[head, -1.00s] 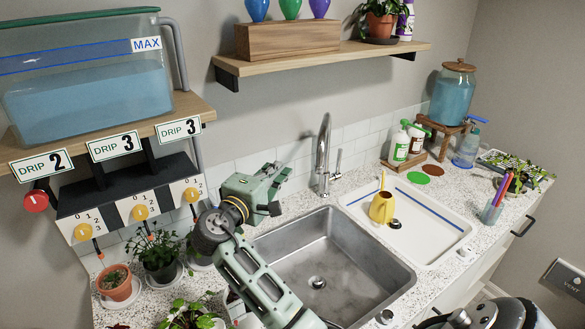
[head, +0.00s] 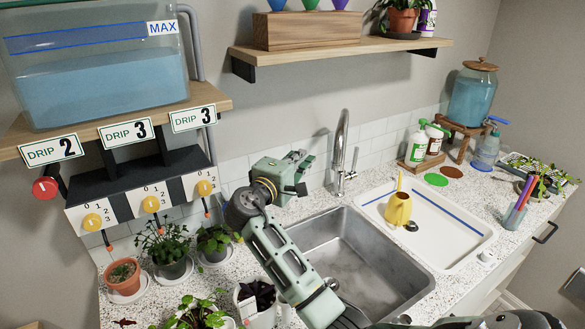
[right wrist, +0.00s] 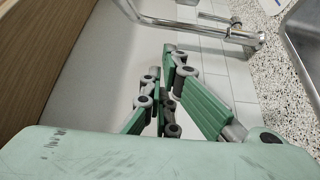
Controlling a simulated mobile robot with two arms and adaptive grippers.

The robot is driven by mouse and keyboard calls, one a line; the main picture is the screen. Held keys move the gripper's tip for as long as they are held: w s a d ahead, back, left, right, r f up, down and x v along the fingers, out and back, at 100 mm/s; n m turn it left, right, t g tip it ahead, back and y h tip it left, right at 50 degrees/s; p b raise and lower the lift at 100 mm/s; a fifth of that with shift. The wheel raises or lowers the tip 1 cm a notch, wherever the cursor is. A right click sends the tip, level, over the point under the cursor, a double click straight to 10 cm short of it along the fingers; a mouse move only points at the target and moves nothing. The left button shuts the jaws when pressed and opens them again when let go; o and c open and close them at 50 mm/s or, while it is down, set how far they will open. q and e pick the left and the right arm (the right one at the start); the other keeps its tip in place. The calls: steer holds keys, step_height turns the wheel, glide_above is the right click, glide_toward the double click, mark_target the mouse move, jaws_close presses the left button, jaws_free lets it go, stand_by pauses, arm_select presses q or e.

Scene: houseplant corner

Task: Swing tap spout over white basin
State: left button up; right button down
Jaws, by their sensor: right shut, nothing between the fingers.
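The chrome tap (head: 341,150) stands at the back of the counter, between the steel sink (head: 350,235) and the white basin (head: 447,240). Its tall spout curves at the top, and its lower end appears on the steel sink side. My right gripper (head: 303,170) is shut and empty, left of the tap and above the sink's back edge, apparently apart from the tap. In the right wrist view, the green fingers (right wrist: 165,100) are close together, and the tap (right wrist: 205,27) lies beyond them. My left gripper is out of view.
A yellow watering can (head: 398,209) stands in the white basin. Potted plants (head: 170,250) crowd the counter at left, below the drip valves (head: 150,203). A wooden shelf (head: 330,55) hangs above the tap. Spray bottles (head: 418,147) stand behind the basin.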

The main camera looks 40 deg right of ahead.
mark_target(340, 156)
steer(key=s+d, duration=0.1)
steer(key=s+d+p, duration=0.1)
steer(key=d, duration=0.1)
steer(key=shift+s+d, duration=0.25)
steer(key=shift+s, duration=0.1)
steer(key=shift+w, duration=0.1)
